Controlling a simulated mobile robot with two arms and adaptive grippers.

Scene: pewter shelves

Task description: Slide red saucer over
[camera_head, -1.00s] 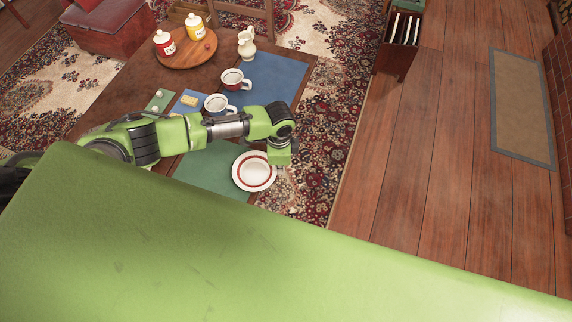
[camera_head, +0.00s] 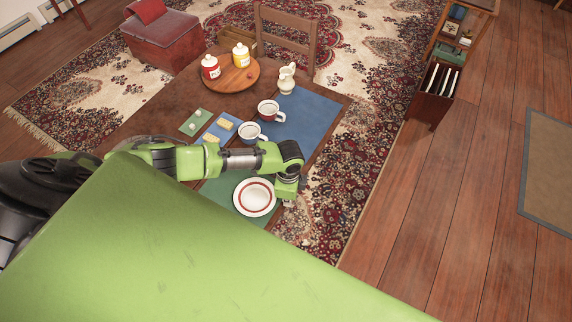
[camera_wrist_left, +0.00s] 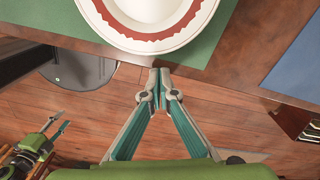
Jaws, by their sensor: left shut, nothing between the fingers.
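The red saucer (camera_head: 255,197) is a white dish with a red ring. It lies flat on the green placemat (camera_head: 220,187) at the table's near right edge. In the left wrist view the saucer (camera_wrist_left: 150,43) fills the top middle, partly cut off. My left gripper (camera_head: 290,204) is at the saucer's right side in the head view. In the wrist view its fingertips (camera_wrist_left: 160,72) are together and empty, just off the saucer's rim by the table edge; contact is not clear. My right gripper (camera_wrist_left: 60,124) shows small at the lower left of the wrist view; its jaw state is unclear.
On the table are two mugs (camera_head: 252,133) (camera_head: 268,110), a cream jug (camera_head: 286,80), a blue mat (camera_head: 310,116), and a round wooden board (camera_head: 232,78) with red and yellow jars. Beyond the near right edge is open floor. A chair (camera_head: 286,42) stands behind the table.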

